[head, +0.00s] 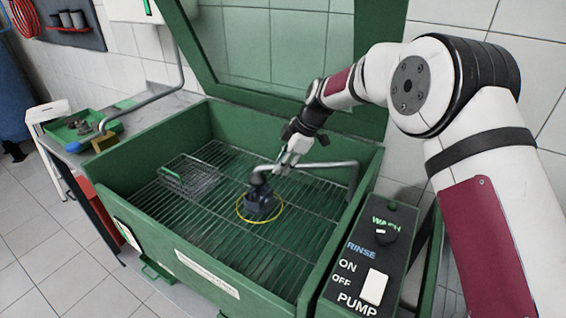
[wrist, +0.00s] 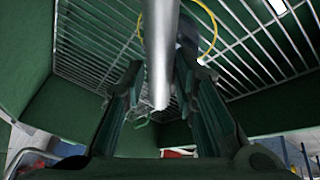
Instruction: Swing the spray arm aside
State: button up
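The spray arm (head: 322,165) is a bent grey tube inside the green parts washer. It reaches left from the washer's right side, and its dark head (head: 260,179) is above a yellow ring (head: 241,214) on the rack. My gripper (head: 290,158) is at the tube, just right of the head. In the wrist view, a grey tube (wrist: 160,50) runs between the two fingers of my gripper (wrist: 163,85). The fingers stand apart with narrow gaps beside the tube. I cannot tell whether either finger touches it.
A wire basket (head: 190,177) sits on the rack at left. The green washer lid (head: 270,50) stands open behind. A control panel (head: 368,262) with switches is at the front right. A green tray (head: 82,131) holds parts on the left counter. The front of the rack is clear.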

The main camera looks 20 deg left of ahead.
grip_shut()
jog(key=s+d+n+g+h+b, duration=0.1)
jog(key=s+d+n+g+b, duration=0.1)
jog(key=s+d+n, duration=0.7)
jog(key=shift+s+d+n+g+h, duration=0.3)
jog(key=shift+s+d+g, duration=0.5)
jog(key=shift+s+d, duration=1.15)
jog(key=shift+w+d, duration=0.45)
jog(key=shift+w, duration=0.05)
